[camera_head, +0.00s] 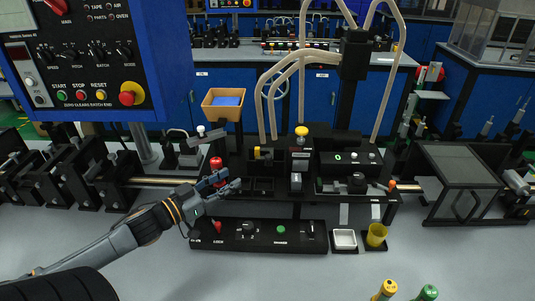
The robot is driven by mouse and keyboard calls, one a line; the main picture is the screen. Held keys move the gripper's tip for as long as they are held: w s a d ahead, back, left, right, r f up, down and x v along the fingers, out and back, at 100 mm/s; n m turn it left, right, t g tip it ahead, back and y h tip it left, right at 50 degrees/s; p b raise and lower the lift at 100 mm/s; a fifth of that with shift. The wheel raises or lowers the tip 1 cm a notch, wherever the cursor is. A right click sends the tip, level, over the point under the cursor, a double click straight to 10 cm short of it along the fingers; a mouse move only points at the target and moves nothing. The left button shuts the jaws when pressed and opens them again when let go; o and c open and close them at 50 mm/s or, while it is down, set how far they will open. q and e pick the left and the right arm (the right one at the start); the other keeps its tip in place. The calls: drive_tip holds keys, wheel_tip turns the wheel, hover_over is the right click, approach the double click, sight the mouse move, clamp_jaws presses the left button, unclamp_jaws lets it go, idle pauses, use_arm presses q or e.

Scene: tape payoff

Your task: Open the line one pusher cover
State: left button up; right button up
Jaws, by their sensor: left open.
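My left gripper (232,183) reaches in from the lower left and is open, with nothing seen between its fingers. It is above the black control strip (260,236) and close to a red-topped post (216,165); I cannot tell whether they touch. I cannot pick out the line one pusher cover for certain, as no such label is readable. A grey see-through panelled housing (462,165) stands at the right over the line. A dark station (345,165) with a small green light stands at the middle. My right gripper is not in view.
A blue control box (90,55) with buttons hangs at the upper left. Pale hoses (270,95) rise at the middle. Yellow and green posts (385,289) stand lower right.

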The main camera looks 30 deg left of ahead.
sight(266, 158)
use_arm(q)
drive_tip(key=x, duration=0.3)
drive_tip(key=shift+w+d+r, duration=0.2)
drive_tip(key=shift+r, duration=0.1)
drive_tip(key=p+x, duration=0.1)
drive_tip(key=x, duration=0.7)
drive_tip(key=shift+w+d+p, duration=0.2)
drive_tip(key=shift+w+p, duration=0.15)
drive_tip(key=shift+w, duration=0.25)
drive_tip(key=shift+w+d+f, duration=0.1)
drive_tip(key=shift+w, duration=0.15)
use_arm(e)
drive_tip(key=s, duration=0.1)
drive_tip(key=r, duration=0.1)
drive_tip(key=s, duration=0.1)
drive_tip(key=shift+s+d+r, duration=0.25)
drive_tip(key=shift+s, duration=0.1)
use_arm(q)
drive_tip(key=c, duration=0.7)
clamp_jaws()
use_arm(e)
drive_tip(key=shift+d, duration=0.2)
